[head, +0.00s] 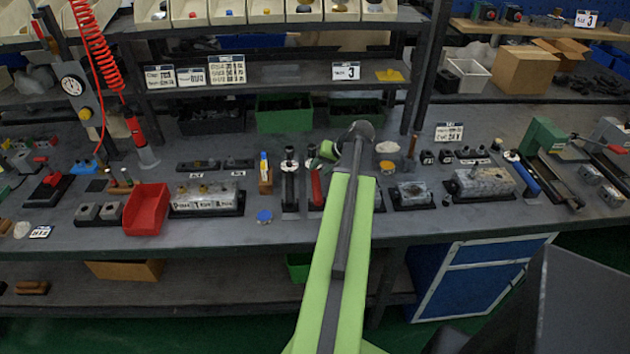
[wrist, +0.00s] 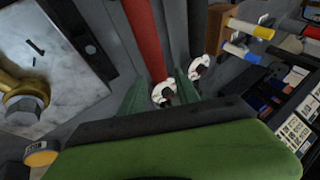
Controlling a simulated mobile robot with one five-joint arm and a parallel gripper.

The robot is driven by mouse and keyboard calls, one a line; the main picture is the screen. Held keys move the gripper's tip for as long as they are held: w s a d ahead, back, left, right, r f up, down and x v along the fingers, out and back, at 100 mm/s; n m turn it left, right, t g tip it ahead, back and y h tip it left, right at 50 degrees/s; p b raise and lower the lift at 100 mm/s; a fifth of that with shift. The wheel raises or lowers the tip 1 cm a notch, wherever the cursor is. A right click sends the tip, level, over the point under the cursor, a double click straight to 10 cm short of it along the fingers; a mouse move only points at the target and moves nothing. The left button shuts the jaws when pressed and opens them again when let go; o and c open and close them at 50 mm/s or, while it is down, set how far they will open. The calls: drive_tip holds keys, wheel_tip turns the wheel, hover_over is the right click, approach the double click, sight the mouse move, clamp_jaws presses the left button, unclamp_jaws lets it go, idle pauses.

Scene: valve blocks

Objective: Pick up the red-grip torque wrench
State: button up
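The red-grip torque wrench (head: 316,186) stands in a rack on the bench, left of my arm in the head view. Its upper end is partly hidden by my gripper (head: 325,152). In the wrist view its red grip (wrist: 144,38) runs up from between the green fingers of my gripper (wrist: 161,82). Its round pale end (wrist: 163,94) shows between the fingers, with a finger on each side. The fingers look apart; I cannot tell if either touches the wrench.
A black-grip wrench (head: 290,180) stands close on the left; its round end (wrist: 199,67) is beside the right finger in the wrist view. A metal valve block (head: 411,194) sits right of my arm. A blue-grip wrench (head: 526,177) is further right. A red bin (head: 146,210) is left.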

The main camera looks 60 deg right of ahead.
sight(317, 173)
drive_tip(key=b+x, duration=0.4)
drive_tip(key=x, duration=0.1)
drive_tip(key=shift+s+f+b, duration=0.3)
drive_tip(key=shift+s+b, duration=0.05)
drive_tip(key=shift+w, duration=0.15)
drive_tip(key=shift+r, duration=0.15)
clamp_jaws()
idle(0.8)
